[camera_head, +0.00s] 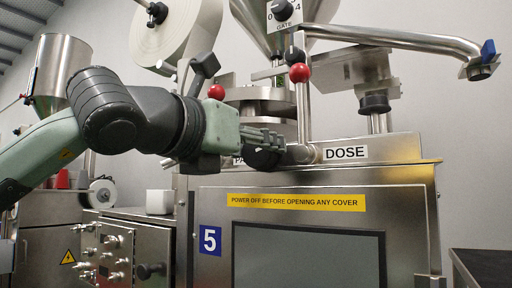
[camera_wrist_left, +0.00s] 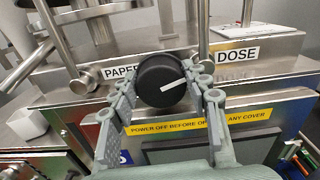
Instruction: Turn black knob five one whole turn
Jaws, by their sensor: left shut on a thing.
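The black knob (camera_wrist_left: 160,80) of machine 5 is round, with a white pointer line aimed right and slightly up in the left wrist view. It sits on the upper front panel between the PAPER label (camera_wrist_left: 119,71) and the DOSE label (camera_wrist_left: 237,54). My left gripper (camera_wrist_left: 150,88) is shut on the knob, with one finger on each side. In the head view the left gripper (camera_head: 268,142) reaches in from the left and its fingers hide part of the black knob (camera_head: 262,159). My right gripper is in neither view.
A blue number 5 plate (camera_head: 210,240) and a yellow warning strip (camera_head: 296,202) are below the knob. A paper roll (camera_head: 178,35) hangs behind my arm. A neighbouring panel with knobs (camera_head: 115,250) stands lower left.

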